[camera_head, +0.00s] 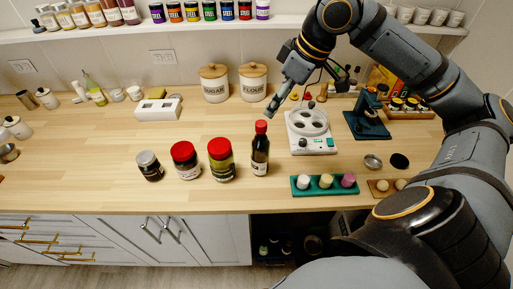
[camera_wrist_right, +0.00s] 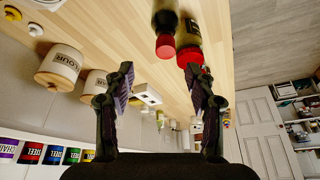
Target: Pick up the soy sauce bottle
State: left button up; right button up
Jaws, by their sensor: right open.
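The soy sauce bottle (camera_head: 260,158) is dark with a red cap and stands upright near the counter's front edge. In the wrist view its red cap and dark neck (camera_wrist_right: 165,22) show at the top, beyond and apart from my fingertips. My right gripper (camera_head: 271,108) is above the counter, just behind and above the bottle's cap in the head view. In the wrist view the right gripper (camera_wrist_right: 158,76) has its two fingers spread with nothing between them. My left gripper is not in view.
Left of the bottle stand a green jar (camera_head: 221,162), a red-lidded jar (camera_head: 186,163) and a dark jar (camera_head: 150,167). A white appliance (camera_head: 311,141) and a green tray (camera_head: 325,191) are to the right. Two canisters (camera_head: 215,88) stand behind. The counter's left middle is clear.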

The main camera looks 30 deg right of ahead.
aim_at(262, 123)
jog(key=x, duration=0.2)
jog(key=shift+s+a+f+p, duration=0.15)
jog(key=shift+a+f+p, duration=0.05)
jog(key=shift+f+p, duration=0.2)
jog(key=shift+w+f, duration=0.55)
jog(key=shift+f, duration=0.15)
jog(key=shift+a+f+p, duration=0.4)
jog(key=shift+a+p, duration=0.1)
jog(key=shift+p, duration=0.5)
jog(key=x, duration=0.3)
jog(key=shift+w+a+f+p, duration=0.1)
jog(key=shift+w+a+p, duration=0.05)
jog(key=shift+p, duration=0.2)
jog(key=shift+w+f, duration=0.1)
jog(key=shift+f, duration=0.3)
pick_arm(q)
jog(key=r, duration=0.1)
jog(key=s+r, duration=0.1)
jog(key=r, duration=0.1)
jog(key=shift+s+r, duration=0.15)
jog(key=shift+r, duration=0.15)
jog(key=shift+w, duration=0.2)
pick_arm(e)
grip_shut()
